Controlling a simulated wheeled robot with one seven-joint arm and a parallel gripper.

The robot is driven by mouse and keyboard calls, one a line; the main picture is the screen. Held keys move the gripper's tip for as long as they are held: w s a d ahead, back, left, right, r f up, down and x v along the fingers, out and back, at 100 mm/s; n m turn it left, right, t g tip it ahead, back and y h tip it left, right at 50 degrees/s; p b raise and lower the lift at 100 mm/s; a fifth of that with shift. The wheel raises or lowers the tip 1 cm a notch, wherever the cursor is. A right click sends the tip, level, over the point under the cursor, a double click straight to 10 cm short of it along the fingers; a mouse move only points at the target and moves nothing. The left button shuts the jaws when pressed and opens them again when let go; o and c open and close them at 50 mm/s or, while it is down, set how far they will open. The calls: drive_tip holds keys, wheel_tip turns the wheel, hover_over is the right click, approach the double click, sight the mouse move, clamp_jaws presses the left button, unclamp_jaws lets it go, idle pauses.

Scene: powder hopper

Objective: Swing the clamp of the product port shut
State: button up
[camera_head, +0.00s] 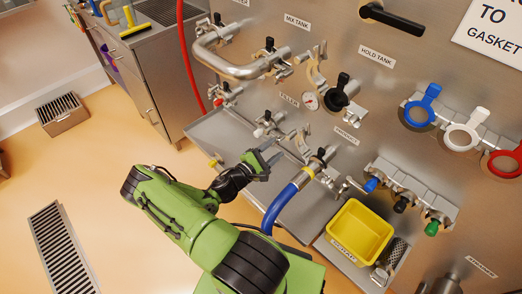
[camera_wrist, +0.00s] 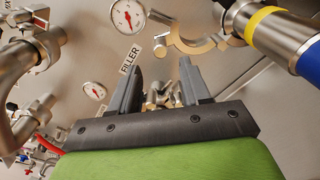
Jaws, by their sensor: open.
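The product port is at the label reading roughly "PRODUCT" (camera_head: 346,134). The steel end of a blue hose (camera_head: 277,207) with a yellow band meets the port; this hose end also shows at the upper right of the wrist view (camera_wrist: 262,27). A curved metal clamp half (camera_wrist: 197,43) stands swung open beside the hose end in the wrist view, with a small fitting at its left. Its detail is too small in the head view. My gripper (camera_head: 268,152) is left of the hose end. Its two fingers (camera_wrist: 161,68) are apart and empty, short of the clamp.
The filler port (camera_head: 268,122) with a gauge nearby lies up and left, above a steel drip tray (camera_head: 228,138). A bent pipe (camera_head: 228,65) is further up left. A yellow bin (camera_head: 357,233) and coloured valves (camera_head: 402,200) are at right. Blue, white and red rings hang on the wall.

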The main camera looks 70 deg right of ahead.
sight(288, 138)
drive_tip(key=b+x, duration=0.1)
drive_tip(key=x, duration=0.7)
drive_tip(key=shift+s+d, duration=0.15)
drive_tip(key=shift+d, duration=0.05)
drive_tip(key=shift+r, duration=0.1)
